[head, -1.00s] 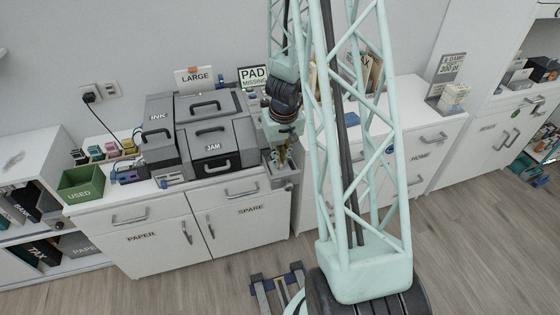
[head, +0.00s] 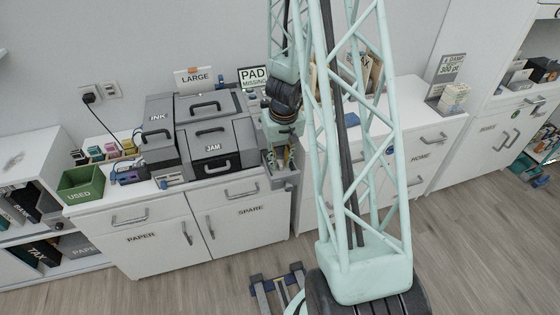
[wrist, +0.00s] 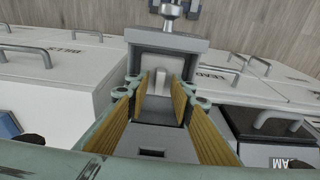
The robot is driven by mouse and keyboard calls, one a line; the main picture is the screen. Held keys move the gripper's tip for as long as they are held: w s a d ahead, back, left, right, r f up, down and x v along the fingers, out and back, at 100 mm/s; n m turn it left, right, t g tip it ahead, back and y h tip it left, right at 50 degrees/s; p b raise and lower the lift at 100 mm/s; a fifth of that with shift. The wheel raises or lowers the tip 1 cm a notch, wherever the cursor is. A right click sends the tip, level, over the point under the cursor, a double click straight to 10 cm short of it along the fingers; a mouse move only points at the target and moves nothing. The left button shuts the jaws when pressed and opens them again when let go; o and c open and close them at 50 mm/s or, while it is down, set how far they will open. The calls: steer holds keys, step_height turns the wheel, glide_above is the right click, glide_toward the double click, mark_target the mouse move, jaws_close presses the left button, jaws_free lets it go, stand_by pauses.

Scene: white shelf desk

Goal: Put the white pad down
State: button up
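My gripper (wrist: 162,92) is open, its two tan-padded fingers spread apart in the wrist view. A small white block, which looks like the white pad (wrist: 161,80), stands between the fingertips in a grey tray (wrist: 168,42). I see a gap on either side of it, so the fingers do not appear to hold it. In the head view my gripper (head: 281,158) is down at the grey tray (head: 284,179), at the right side of the grey machine (head: 224,138). The pad cannot be made out there.
The machine has JAM and INK covers close left of my gripper. A PAD MISSING sign (head: 253,77) stands behind it. A green USED bin (head: 80,184) sits at the counter's left end. A blue item (head: 352,120) lies on the counter to the right, partly behind my column.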

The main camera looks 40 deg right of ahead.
mark_target(280, 171)
step_height(280, 171, up, 12)
steer(key=s+p, duration=0.1)
steer(key=p, duration=0.9)
steer(key=shift+s+a, duration=0.3)
steer(key=shift+a, duration=0.1)
stand_by(0.9)
steer(key=a+r+n+t+y, duration=0.1)
steer(key=a+r, duration=0.8)
steer(key=r, duration=0.2)
steer(key=a+r+n+t, duration=0.1)
steer(key=a+r+n, duration=0.1)
steer(key=a+r, duration=0.8)
steer(key=s+a+r+n, duration=0.1)
steer(key=s+a+r, duration=0.25)
steer(key=r, duration=0.25)
steer(key=s+a+r, duration=0.3)
steer(key=a+r, duration=0.1)
steer(key=r, duration=0.2)
steer(key=s+a+r, duration=0.2)
steer(key=s+r, duration=0.2)
steer(key=s, duration=0.5)
steer(key=s+a+r+n, duration=0.1)
steer(key=s+a+r, duration=0.2)
steer(key=s, duration=0.6)
steer(key=shift+a+r, duration=0.2)
steer(key=shift+r, duration=0.45)
